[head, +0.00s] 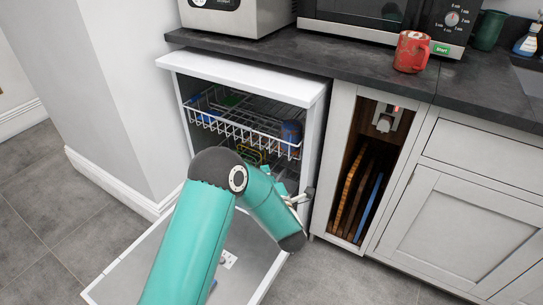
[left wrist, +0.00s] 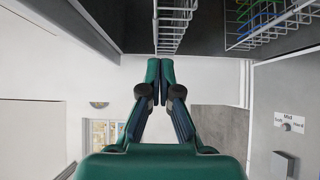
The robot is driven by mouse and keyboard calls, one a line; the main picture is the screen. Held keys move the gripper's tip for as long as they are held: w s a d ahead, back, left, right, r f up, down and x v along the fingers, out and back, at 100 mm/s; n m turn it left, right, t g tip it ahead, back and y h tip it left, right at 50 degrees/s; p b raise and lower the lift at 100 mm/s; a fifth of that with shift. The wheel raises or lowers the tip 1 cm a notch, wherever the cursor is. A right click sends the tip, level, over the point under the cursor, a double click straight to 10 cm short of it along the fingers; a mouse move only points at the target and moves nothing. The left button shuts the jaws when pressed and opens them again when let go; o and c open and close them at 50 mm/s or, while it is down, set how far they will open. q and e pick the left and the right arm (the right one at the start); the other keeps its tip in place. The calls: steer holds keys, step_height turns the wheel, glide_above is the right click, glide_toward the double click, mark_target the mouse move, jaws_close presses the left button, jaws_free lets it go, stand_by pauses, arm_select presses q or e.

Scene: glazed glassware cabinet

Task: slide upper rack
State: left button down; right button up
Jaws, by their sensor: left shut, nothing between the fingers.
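The upper rack (head: 240,124) is a white wire basket in the open dishwasher, under its white top. Its front edge sticks out a little at the opening. It holds a blue cup (head: 291,132) at its right end and some green items. In the left wrist view the upper rack (left wrist: 172,24) shows as white wires just beyond my fingertips. My left gripper (left wrist: 160,64) is shut and empty, pointing at the rack's front; I cannot tell whether it touches. In the head view my left arm mostly hides this gripper. My right gripper is not in view.
The lower rack (left wrist: 268,32) holds coloured items. The dishwasher door (head: 262,284) lies open under my arm. A white wall (head: 130,90) stands to the left; an open cabinet niche with boards (head: 350,195) is to the right. A red mug (head: 411,52) stands on the dark counter.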

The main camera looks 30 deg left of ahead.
arm_select(q)
steer(key=d, duration=0.2)
steer(key=b, duration=0.1)
glide_toward(268, 140)
steer(key=shift+t, duration=0.3)
steer(key=x, duration=0.5)
steer(key=shift+s+a, duration=0.25)
steer(key=shift+a, duration=0.25)
steer(key=shift+w, duration=0.55)
